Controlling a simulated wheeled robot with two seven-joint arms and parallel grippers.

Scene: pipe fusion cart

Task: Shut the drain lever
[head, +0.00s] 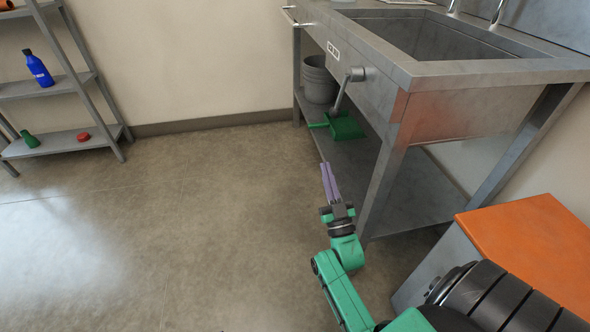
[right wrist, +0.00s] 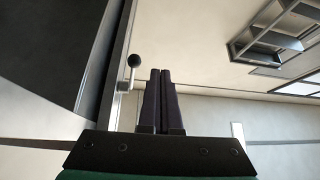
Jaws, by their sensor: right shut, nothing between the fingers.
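The grey lever (head: 343,92) is on the front panel of the metal sink unit (head: 440,75). Its arm slants down and left from a round pivot below the rim. A lever with a dark ball end (right wrist: 134,61) shows beside the sink's edge in the right wrist view; I cannot tell for sure that it is the same one. My right gripper (head: 330,183) is shut and empty, with its purple fingers side by side. It is in front of the sink unit, lower in the picture than the lever and apart from it. My left gripper is not in view.
A grey bucket (head: 319,80) and a green dustpan-like object (head: 346,127) are on the sink's lower shelf. An orange-topped cabinet (head: 535,245) stands at the right. A shelf rack (head: 50,87) stands at the left. The floor (head: 180,210) between is clear.

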